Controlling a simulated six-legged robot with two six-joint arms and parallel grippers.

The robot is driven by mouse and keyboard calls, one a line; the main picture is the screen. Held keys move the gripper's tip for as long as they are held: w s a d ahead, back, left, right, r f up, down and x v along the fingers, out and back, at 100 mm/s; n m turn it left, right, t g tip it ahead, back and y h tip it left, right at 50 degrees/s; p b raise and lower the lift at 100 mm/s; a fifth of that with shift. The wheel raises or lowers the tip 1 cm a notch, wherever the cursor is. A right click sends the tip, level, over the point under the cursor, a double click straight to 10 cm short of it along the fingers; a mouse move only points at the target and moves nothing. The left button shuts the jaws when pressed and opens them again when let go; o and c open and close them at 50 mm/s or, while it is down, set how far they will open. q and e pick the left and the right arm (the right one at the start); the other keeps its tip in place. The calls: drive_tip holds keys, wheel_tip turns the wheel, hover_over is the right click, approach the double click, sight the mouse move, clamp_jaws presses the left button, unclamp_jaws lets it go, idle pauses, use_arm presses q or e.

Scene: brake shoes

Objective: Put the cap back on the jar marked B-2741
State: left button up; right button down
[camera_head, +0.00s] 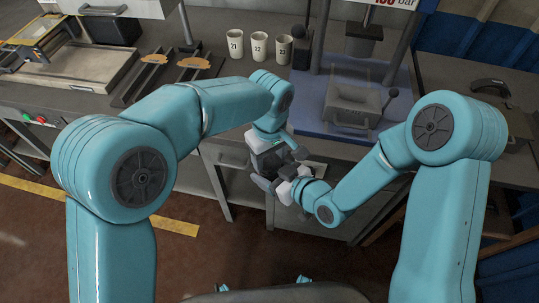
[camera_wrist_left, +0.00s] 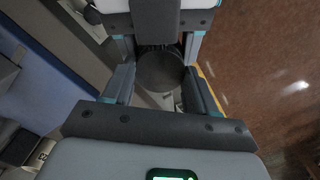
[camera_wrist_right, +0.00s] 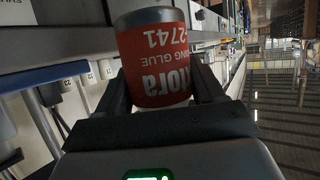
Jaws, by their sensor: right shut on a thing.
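The jar (camera_wrist_right: 152,65), with a red label reading "2741" and "ING GLUE", is between the fingers of my right gripper in the right wrist view. The lettering is upside down there. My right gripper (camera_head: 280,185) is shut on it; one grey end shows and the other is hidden. My left gripper (camera_head: 265,150) is close to the right one in the head view. In the left wrist view a dark round thing (camera_wrist_left: 158,70), perhaps the cap, lies between my left fingers (camera_wrist_left: 160,90). I cannot tell whether they grip it or whether it touches the jar.
Paper cups (camera_head: 259,47) marked 21, 22 and 23 stand at the back of the grey bench. A press with a grey block (camera_head: 352,105) stands on a blue plate behind my grippers. Two dark fixtures (camera_head: 193,66) lie left of the cups. Open floor (camera_head: 250,240) lies in front.

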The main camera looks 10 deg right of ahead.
use_arm(q)
drive_tip(key=m, duration=0.3)
drive_tip(key=o, duration=1.2)
drive_tip(key=shift+c, duration=0.2)
drive_tip(key=shift+r, duration=0.1)
drive_tip(key=shift+r, duration=2.2)
drive_tip(key=shift+c, duration=0.5)
